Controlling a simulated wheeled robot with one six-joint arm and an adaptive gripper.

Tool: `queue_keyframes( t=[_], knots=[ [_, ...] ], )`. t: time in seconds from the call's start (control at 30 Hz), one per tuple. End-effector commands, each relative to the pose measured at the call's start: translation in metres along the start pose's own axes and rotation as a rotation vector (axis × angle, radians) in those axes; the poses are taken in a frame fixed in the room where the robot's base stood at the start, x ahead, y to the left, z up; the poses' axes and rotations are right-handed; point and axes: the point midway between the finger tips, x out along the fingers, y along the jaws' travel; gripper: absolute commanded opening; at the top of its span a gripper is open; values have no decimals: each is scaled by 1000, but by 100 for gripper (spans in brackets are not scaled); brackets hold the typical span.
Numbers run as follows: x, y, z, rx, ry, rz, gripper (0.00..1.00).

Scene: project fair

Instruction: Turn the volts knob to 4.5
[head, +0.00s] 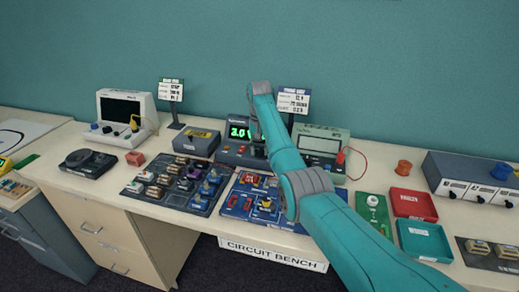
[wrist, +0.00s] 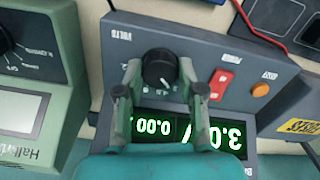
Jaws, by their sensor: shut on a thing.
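The volts knob (wrist: 159,66) is a black round dial on the grey power supply (wrist: 130,38), under the printed word VOLTS, in the wrist view. My gripper (wrist: 161,75) has one finger on each side of the knob and is shut on it. The green display (wrist: 226,137) appears upside down there and reads 3.0; a smaller green readout (wrist: 152,127) reads 0.00.
A red switch (wrist: 221,84) and an orange button (wrist: 260,90) sit beside the knob. A green meter (head: 319,146) stands close to the supply. Blue trays of parts (head: 248,212) lie in front, and a dark grey box (head: 190,141) stands to the left.

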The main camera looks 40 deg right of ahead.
Motion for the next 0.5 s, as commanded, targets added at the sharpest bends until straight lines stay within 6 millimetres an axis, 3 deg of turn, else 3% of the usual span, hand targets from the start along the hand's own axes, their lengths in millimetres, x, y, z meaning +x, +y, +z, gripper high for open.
queue_keyframes(
  t=[0.5],
  knots=[
    [0,0,0,401,0,0,3]
  ],
)
